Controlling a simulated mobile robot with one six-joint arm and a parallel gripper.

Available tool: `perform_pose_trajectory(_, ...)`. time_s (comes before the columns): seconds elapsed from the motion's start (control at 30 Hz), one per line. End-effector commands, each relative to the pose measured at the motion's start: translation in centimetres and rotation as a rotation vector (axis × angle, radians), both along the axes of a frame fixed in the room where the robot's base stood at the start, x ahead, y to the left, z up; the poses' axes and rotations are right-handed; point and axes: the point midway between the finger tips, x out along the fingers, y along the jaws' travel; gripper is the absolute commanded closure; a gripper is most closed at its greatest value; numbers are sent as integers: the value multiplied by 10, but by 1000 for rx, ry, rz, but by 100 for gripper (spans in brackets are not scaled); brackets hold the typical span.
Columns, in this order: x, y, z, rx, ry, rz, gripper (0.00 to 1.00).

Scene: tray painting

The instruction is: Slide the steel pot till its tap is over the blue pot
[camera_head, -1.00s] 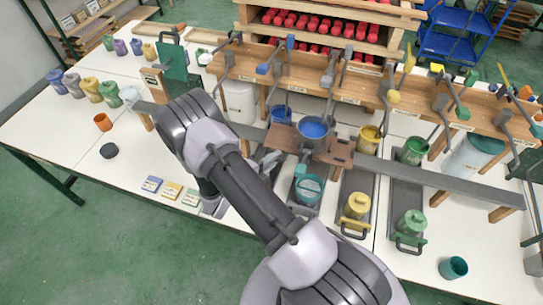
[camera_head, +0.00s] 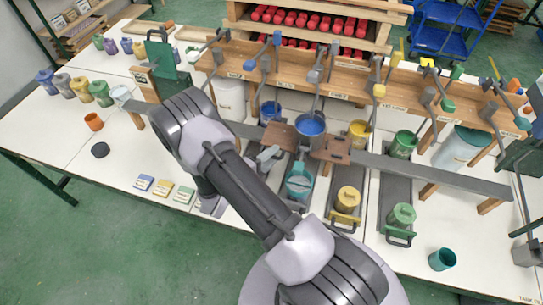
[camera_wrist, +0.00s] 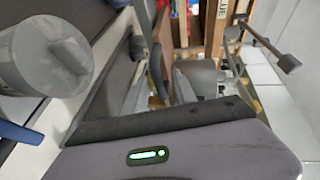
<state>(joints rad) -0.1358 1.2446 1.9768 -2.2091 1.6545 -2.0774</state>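The steel pot (camera_head: 311,124), with blue paint inside, sits on a brown wooden carriage (camera_head: 330,149) on the long grey rail (camera_head: 437,178). Its tap is not clear to see. A blue pot (camera_head: 270,110) stands behind the rail, left of the steel pot. A teal-blue pot (camera_head: 299,183) stands in front, on a dark strip below the steel pot. My gripper (camera_head: 267,157) is at the carriage's left side, close to its left wooden block (camera_head: 279,134). My arm partly hides it; its finger opening and any contact are unclear, also in the wrist view.
A yellow pot (camera_head: 346,200) and a green pot (camera_head: 402,215) stand on dark strips to the right. Further yellow (camera_head: 359,133) and green (camera_head: 403,144) pots stand behind the rail. A wooden beam with hanging levers (camera_head: 345,83) spans above. The grey lidded container (camera_wrist: 45,55) fills the wrist view's left.

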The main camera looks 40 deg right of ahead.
Motion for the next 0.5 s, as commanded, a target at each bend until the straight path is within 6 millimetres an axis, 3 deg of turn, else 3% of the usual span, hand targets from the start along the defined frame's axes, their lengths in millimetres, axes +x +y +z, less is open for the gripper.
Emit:
perform_pose_trajectory(0.23, -2, 12, 3, 0, 0, 2, 67)
perform_pose_trajectory(0.5, -20, 81, 19, 1, 0, 8, 67)
